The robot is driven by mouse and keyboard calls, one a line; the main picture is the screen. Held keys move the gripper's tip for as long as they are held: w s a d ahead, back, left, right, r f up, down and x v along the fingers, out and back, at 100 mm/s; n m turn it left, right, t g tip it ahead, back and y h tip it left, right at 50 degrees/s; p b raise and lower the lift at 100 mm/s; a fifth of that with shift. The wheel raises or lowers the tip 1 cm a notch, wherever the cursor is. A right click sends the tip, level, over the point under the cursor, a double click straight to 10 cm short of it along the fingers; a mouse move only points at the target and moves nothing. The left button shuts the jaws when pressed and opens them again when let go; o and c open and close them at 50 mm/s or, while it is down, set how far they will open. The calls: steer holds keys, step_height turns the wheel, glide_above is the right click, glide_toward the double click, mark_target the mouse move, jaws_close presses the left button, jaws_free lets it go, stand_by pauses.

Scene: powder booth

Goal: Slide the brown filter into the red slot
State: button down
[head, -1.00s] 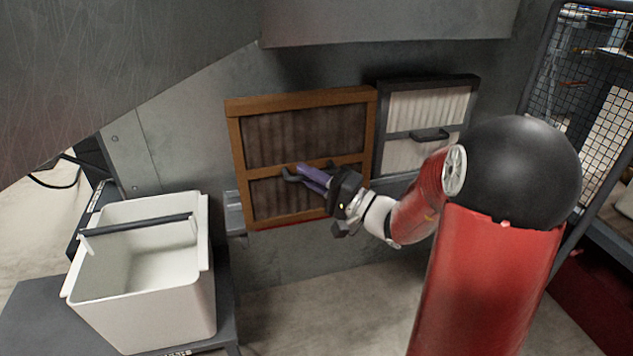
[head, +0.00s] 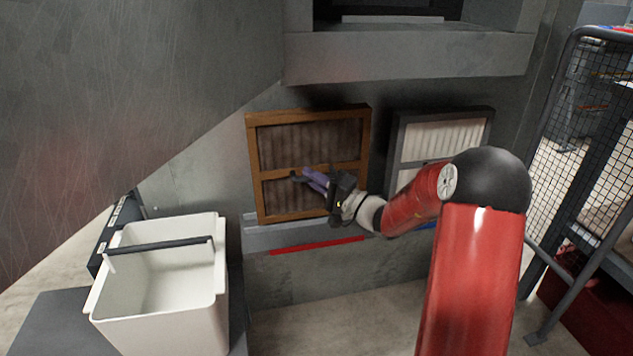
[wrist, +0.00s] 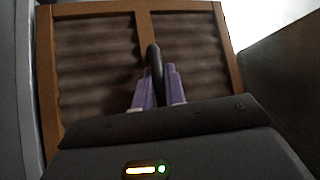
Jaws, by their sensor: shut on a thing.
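The brown filter (head: 308,114) has a wooden frame, a crossbar and dark pleats. It stands nearly upright in front of the grey booth wall, its lower edge at a grey ledge. The red strip (head: 317,245) marking the red slot is on the ledge's front, below the filter. I cannot tell whether the lower edge is inside the slot. My gripper (head: 312,180), with purple fingers, is shut on the filter's dark handle at the crossbar. In the wrist view the handle (wrist: 154,62) sits between the fingers (wrist: 157,88), and the frame (wrist: 146,45) fills most of the picture.
A black-framed white filter (head: 440,135) stands to the right, with a blue strip (head: 426,226) below it. A white bin (head: 160,310) with a dark bar stands at the lower left. A mesh fence (head: 562,110) is at the right. An overhang (head: 410,55) is above.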

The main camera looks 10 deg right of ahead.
steer(key=shift+w, duration=0.65)
steer(key=shift+w+r+b, duration=0.15)
steer(key=shift+w+b, duration=0.3)
steer(key=shift+b, duration=1.05)
stand_by(2.5)
steer(key=shift+f, duration=0.2)
steer(key=shift+f+b, duration=1.2)
steer(key=shift+b, duration=0.3)
steer(key=c, duration=1.4)
jaws_free()
steer(key=shift+o, duration=0.2)
steer(key=shift+f, duration=0.1)
